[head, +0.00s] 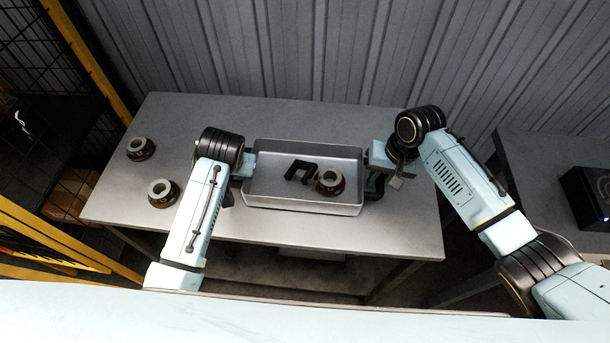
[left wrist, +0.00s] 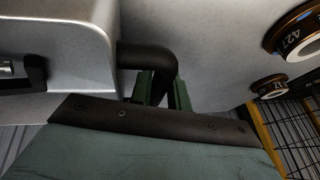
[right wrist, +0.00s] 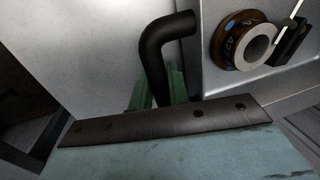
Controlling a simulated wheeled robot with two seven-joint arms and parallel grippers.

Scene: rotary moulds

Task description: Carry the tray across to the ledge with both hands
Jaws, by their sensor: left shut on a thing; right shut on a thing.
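The grey metal tray (head: 302,207) is over the middle of the table in the head view; whether it touches the tabletop is hard to tell. It holds a dark-rimmed round mould (head: 329,183) and a black U-shaped piece (head: 300,169). My left gripper (head: 247,166) is shut on the tray's left handle, a black bent bar that shows in the left wrist view (left wrist: 150,55). My right gripper (head: 374,168) is shut on the right handle, which shows in the right wrist view (right wrist: 155,45). The fingertips are partly hidden behind the handles.
Two round moulds (head: 140,149) (head: 163,193) stand on the table's (head: 110,203) left part. A second grey surface (head: 540,150) with a black box (head: 588,195) is at the right, past a gap. A corrugated wall (head: 270,50) rises behind; a yellow-framed mesh fence (head: 80,60) is at left.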

